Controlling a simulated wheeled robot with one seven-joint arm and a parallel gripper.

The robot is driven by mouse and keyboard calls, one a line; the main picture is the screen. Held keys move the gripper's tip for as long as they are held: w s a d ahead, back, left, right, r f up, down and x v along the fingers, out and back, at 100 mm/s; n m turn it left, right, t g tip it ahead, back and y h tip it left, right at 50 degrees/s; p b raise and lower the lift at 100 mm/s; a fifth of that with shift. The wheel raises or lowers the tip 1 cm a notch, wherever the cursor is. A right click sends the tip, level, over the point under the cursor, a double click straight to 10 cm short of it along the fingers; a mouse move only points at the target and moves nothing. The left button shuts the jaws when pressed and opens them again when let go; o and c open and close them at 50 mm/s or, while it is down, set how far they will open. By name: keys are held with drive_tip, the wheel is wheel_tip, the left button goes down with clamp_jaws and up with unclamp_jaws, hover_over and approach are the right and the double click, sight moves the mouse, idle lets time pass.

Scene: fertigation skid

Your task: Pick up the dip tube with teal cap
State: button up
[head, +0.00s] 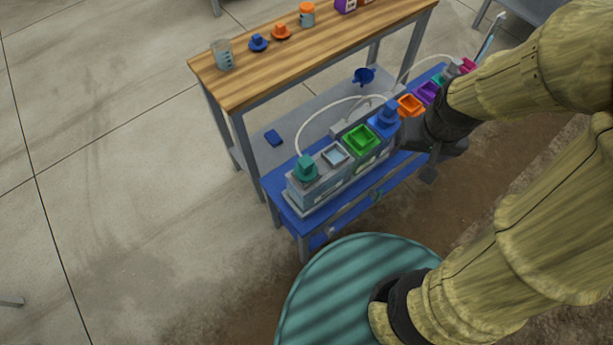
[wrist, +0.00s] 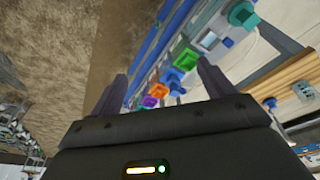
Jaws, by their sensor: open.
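A teal cap (head: 306,168) stands on the near-left end of the row of coloured ports on the skid. It also shows at the top right of the wrist view (wrist: 242,14). Any tube below this cap is hidden in its housing. My gripper (head: 425,160) is open and empty, beside the front of the skid near the blue cap, well to the right of the teal cap. In the wrist view its two fingers (wrist: 163,69) stand wide apart, with the coloured row beyond and between them.
Along the row are a green port (head: 362,140), a blue cap (head: 385,117), an orange port (head: 410,104) and a purple port (head: 428,92). A white hose (head: 310,115) arches behind. The wooden shelf (head: 240,85) holds a beaker (head: 222,55). Floor at left is clear.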

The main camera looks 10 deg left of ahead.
drive_tip(key=shift+o, duration=0.2)
drive_tip(key=w+a+f+n+p, duration=0.1)
drive_tip(key=w+a+n, duration=0.1)
drive_tip(key=a, duration=0.4)
drive_tip(key=w+a+f+n+g, duration=0.1)
drive_tip(key=w+a+f+n, duration=0.1)
drive_tip(key=a, duration=0.4)
drive_tip(key=shift+w+a+n+p, duration=0.35)
drive_tip(key=shift+w+n, duration=0.25)
drive_tip(key=shift+w, duration=0.45)
drive_tip(key=n+g+p, duration=0.1)
drive_tip(key=n, duration=0.3)
hover_over(306, 161)
wheel_tip(306, 161, down, 5)
drive_tip(key=shift+f, duration=0.1)
drive_tip(key=shift+f, duration=0.15)
wheel_tip(306, 161, down, 11)
drive_tip(key=shift+r+p, duration=0.1)
drive_tip(key=shift+p, duration=0.5)
drive_tip(key=shift+f, duration=0.55)
drive_tip(key=shift+f+p, duration=0.7)
drive_tip(key=shift+f, duration=1.9)
